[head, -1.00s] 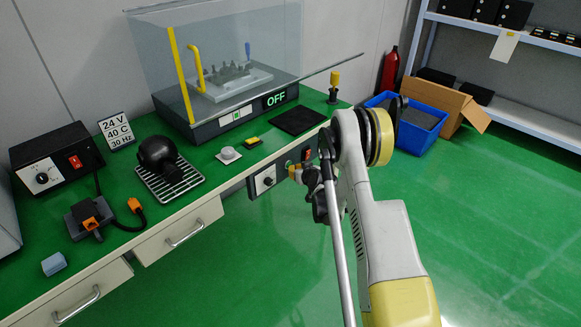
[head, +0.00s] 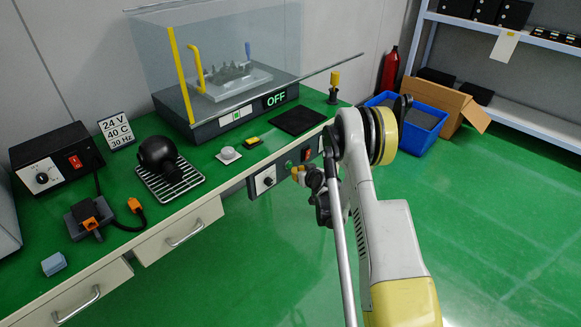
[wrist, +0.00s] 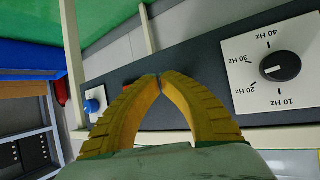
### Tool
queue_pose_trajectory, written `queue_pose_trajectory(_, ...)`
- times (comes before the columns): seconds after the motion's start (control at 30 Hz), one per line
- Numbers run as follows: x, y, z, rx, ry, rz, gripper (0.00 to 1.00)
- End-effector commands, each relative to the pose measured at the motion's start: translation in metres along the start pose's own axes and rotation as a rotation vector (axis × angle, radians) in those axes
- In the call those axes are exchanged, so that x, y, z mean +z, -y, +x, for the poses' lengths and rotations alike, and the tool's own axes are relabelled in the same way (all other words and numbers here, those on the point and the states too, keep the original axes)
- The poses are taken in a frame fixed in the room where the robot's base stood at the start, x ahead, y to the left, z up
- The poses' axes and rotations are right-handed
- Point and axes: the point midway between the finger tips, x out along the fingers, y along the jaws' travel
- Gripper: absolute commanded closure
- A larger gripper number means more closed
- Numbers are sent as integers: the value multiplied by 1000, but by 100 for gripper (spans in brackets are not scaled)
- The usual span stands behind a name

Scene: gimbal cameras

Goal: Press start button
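A dark control panel (head: 281,172) runs along the bench's front edge. It carries a dial on a white plate (head: 265,180), a small green button (head: 289,165) and a red switch (head: 307,155). No start label is readable. My gripper (head: 296,173) is in front of the panel near the green button; contact cannot be told. In the wrist view, its yellow fingers (wrist: 158,76) are shut, tips together and empty, over the panel between the Hz dial (wrist: 281,67) and the red switch (wrist: 127,86). The fingers hide the green button there.
On the bench, a clear-covered machine reads OFF (head: 276,99), with a small green-marked plate (head: 236,115) on its base. A blue knob (wrist: 92,106) is at the panel's far end. A blue bin (head: 414,115) stands on the floor behind my arm.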

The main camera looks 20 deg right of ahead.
Motion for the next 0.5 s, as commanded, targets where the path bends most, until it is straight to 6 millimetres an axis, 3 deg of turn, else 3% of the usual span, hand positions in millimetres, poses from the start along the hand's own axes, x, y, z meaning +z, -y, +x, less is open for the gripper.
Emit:
queue_pose_trajectory(0.23,2,-2,-3,1,0,1,100)
queue_pose_trajectory(0.5,12,-12,-22,1,0,0,100)
